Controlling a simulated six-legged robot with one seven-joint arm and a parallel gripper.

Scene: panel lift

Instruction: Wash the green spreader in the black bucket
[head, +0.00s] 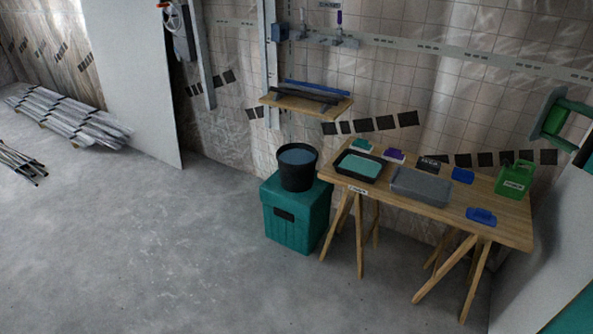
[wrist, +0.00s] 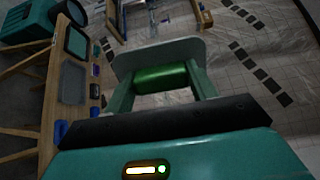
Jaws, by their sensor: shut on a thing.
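The black bucket (head: 297,180) stands upright on a teal box, with bluish-grey liquid inside. Its dark side also shows at the top left of the wrist view (wrist: 72,12). My gripper (wrist: 160,78) is shut on the green spreader (wrist: 160,76), with its teal fingers at either end of the green handle. The spreader's flat grey-green plate lies beyond the handle. In the head view the spreader (head: 550,118) is at the far right, held in the air above the table's right end and well away from the bucket.
The teal box (head: 290,225) stands left of a wooden trestle table (head: 510,222). On the table are a black tray (head: 343,174) with teal contents, a grey tray (head: 420,188), a green can (head: 514,180) and blue tools. A wooden shelf (head: 335,108) hangs behind.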

